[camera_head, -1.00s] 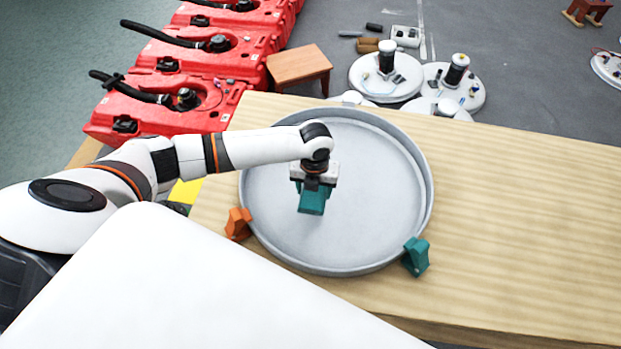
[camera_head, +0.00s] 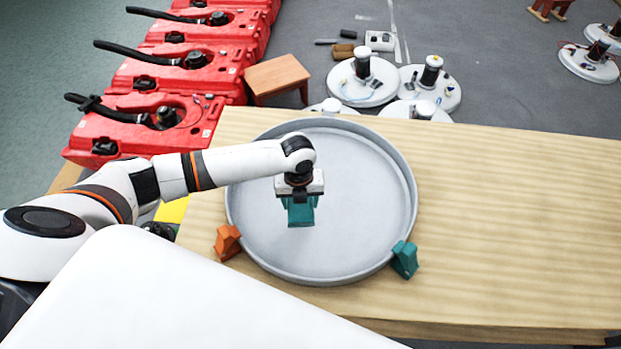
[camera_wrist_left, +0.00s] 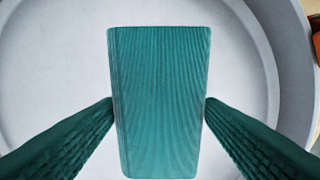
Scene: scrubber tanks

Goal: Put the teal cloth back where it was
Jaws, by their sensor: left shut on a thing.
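The teal cloth (camera_head: 301,213) is a ribbed block-like piece held under my left gripper (camera_head: 299,198) over the round grey tray (camera_head: 408,190). In the left wrist view the cloth (camera_wrist_left: 160,100) sits between the two dark green fingers of the gripper (camera_wrist_left: 158,112), which touch it on both sides. The pale tray floor shows behind it. I cannot tell whether the cloth touches the floor. An orange clip-like piece (camera_head: 228,242) is at the tray's left rim, and a teal clip-like piece (camera_head: 404,260) is at its lower right rim. My right gripper is not in view.
The tray stands on a wooden table (camera_head: 510,220), whose right side is clear. Several red tanks (camera_head: 150,125) stand at the back left. A small wooden stool (camera_head: 277,76) and round white scrubber units (camera_head: 362,82) are on the floor beyond the table.

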